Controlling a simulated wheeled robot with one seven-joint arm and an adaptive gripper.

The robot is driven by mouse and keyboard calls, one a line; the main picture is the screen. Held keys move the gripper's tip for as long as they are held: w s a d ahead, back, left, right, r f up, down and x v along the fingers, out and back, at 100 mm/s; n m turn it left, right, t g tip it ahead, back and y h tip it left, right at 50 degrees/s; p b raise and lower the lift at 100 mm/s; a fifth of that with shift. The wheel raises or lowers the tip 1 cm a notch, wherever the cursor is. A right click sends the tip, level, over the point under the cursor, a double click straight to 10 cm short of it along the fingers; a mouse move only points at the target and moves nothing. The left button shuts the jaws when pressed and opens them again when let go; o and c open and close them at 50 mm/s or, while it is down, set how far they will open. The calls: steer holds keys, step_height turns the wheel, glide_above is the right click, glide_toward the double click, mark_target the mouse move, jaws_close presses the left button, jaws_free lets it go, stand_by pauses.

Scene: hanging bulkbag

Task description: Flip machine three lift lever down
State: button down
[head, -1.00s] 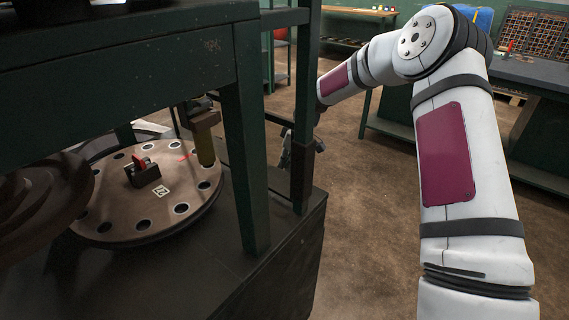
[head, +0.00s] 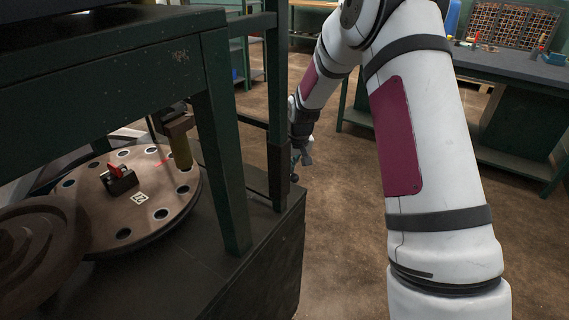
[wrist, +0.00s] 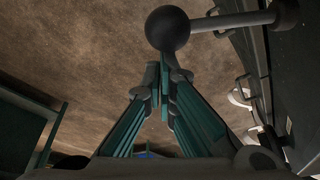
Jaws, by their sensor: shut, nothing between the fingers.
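In the wrist view a lever with a dark ball knob (wrist: 168,28) and a pale rod (wrist: 232,20) juts leftward from a dark machine side at the right. I take it for the lift lever. My gripper (wrist: 166,72) is shut and empty, its fingertips just below the ball in the picture; I cannot tell whether they touch it. In the head view my gripper (head: 304,157) hangs just right of a machine post, and the lever cannot be made out there.
A green machine frame (head: 215,130) with a round drilled plate (head: 160,200) fills the left. A workbench (head: 500,75) stands at the back right. The brown floor between is clear.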

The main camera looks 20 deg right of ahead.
steer(key=shift+s+d, duration=0.25)
steer(key=shift+s, duration=0.15)
steer(key=shift+s+f, duration=0.1)
steer(key=shift+s, duration=0.15)
